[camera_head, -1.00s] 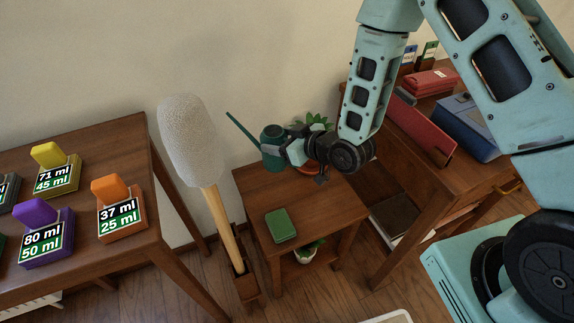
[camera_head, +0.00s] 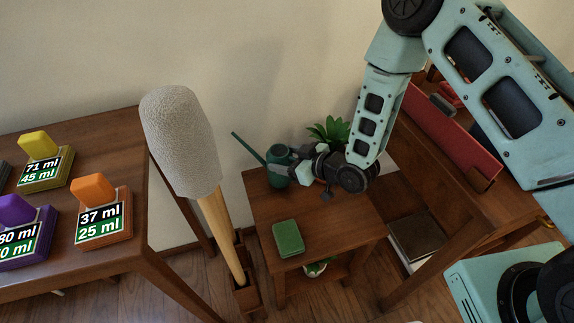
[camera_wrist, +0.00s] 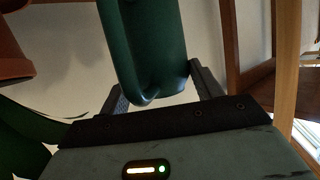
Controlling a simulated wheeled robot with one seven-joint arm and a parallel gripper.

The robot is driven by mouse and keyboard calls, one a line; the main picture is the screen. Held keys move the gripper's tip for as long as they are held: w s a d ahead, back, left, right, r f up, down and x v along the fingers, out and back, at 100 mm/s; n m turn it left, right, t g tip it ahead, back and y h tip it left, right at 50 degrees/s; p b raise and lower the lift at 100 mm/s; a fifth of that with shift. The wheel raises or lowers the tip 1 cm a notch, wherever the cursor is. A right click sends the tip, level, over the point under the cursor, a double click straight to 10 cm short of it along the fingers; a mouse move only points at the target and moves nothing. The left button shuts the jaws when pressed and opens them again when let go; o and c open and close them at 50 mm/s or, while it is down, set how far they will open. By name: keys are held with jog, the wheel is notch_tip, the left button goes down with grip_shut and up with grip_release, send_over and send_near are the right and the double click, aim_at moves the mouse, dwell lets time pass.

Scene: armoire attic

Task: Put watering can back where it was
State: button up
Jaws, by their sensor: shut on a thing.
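The green watering can (camera_head: 279,160) is at the back left of the small wooden side table (camera_head: 335,222), its long spout pointing up and left. In the head view my gripper (camera_head: 296,171) reaches it from the right. In the wrist view the can's green body and handle (camera_wrist: 148,50) stand between the two fingers of my gripper (camera_wrist: 155,88), which is shut on the can. The can looks upright. Whether its base touches the tabletop cannot be told.
A potted plant (camera_head: 331,130) stands right behind my gripper. A green block (camera_head: 288,238) lies on the table's front left. A tall white-headed mallet (camera_head: 182,140) stands left of the table. A desk with colored labelled blocks (camera_head: 102,212) is farther left, and a red box (camera_head: 455,130) is at right.

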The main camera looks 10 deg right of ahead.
jog(key=shift+f, duration=1.15)
jog(key=shift+f, duration=0.1)
jog(key=shift+f+b, duration=0.15)
jog(key=shift+b, duration=0.15)
jog(key=o, duration=1.2)
